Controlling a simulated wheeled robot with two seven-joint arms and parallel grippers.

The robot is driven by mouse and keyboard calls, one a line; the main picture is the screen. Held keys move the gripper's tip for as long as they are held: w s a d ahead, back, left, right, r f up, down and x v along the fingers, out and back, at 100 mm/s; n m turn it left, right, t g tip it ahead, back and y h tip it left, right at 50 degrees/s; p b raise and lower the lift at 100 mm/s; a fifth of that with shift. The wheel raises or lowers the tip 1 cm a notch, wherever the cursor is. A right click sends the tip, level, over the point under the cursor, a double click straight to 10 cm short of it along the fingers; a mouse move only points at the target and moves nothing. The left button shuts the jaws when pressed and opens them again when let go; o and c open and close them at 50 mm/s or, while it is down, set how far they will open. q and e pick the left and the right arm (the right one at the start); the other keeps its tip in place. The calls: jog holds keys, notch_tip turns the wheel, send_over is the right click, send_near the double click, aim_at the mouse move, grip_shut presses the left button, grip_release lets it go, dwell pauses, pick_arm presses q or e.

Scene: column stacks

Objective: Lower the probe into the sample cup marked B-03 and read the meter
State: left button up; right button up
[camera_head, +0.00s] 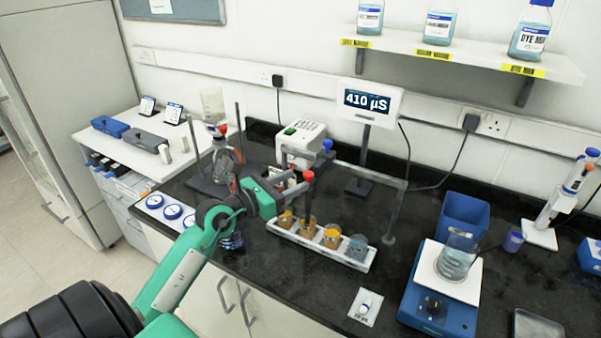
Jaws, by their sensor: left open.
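The meter (373,105) on its stand reads "410 µS". A white rack (318,248) near the counter's front edge holds several cups: orange-brown ones and, at the right end, a grey-blue one (357,246). Their markings are too small to read, so I cannot tell which is B-03. A red-topped probe (309,178) stands upright over the second cup from the left (307,230); its tip depth is unclear. My left gripper (290,185) is open just left of the probe, behind the rack's left end. My right gripper is out of view.
A grey frame (396,210) rises behind the rack. Flasks and a white device (301,143) stand behind my left arm. A small packet (365,306) lies in front.

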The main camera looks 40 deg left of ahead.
aim_at(304, 177)
pick_arm(q)
jog(key=shift+p+x, duration=0.3)
jog(key=shift+x, duration=1.25)
grip_shut()
